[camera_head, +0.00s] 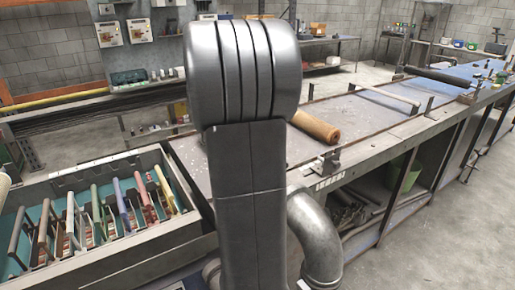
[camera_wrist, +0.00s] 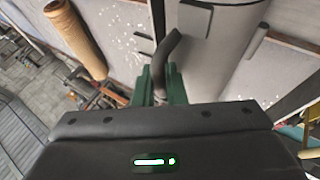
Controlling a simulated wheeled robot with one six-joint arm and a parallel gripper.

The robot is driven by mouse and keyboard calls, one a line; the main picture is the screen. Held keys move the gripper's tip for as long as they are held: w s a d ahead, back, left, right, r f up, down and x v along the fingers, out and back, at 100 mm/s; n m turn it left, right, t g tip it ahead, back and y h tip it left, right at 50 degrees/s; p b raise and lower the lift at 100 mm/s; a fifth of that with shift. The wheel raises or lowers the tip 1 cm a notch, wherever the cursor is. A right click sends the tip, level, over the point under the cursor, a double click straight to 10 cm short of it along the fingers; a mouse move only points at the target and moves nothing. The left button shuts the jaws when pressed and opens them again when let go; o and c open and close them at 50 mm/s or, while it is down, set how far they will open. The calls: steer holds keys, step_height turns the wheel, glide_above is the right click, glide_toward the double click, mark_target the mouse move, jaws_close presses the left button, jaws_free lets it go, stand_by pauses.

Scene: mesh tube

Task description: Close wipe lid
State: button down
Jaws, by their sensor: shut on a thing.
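My gripper (camera_wrist: 160,84) shows its two green fingers in the wrist view, shut on a dark curved piece (camera_wrist: 172,50). This piece stands against a large pale grey cylinder (camera_wrist: 215,62), which may be the wipe container. I cannot tell whether the dark piece is its lid, or whether the lid is open or shut. The lower part of the cylinder is hidden behind my gripper's body. In the head view my own arm covers the middle, and neither the gripper nor the cylinder can be made out.
A brown roll (camera_head: 317,126) lies on the long workbench (camera_head: 350,117); it also shows in the wrist view (camera_wrist: 78,38). A drawer of coloured-handled tools (camera_head: 100,228) is at the left. A dark roller (camera_head: 437,76) lies farther along. A concrete aisle is at the right.

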steer(key=c, duration=1.5)
jaws_free()
steer(key=shift+s+d+f, duration=0.1)
steer(key=shift+d+f, duration=0.15)
steer(key=shift+f, duration=0.1)
steer(key=shift+a, duration=0.1)
steer(key=shift+s+r, duration=0.15)
steer(key=shift+r, duration=0.2)
steer(key=v, duration=1.3)
steer(key=shift+r, duration=0.4)
steer(key=x, duration=1.2)
steer(key=shift+a+f, duration=0.1)
steer(key=shift+f, duration=0.2)
steer(key=shift+r, duration=0.1)
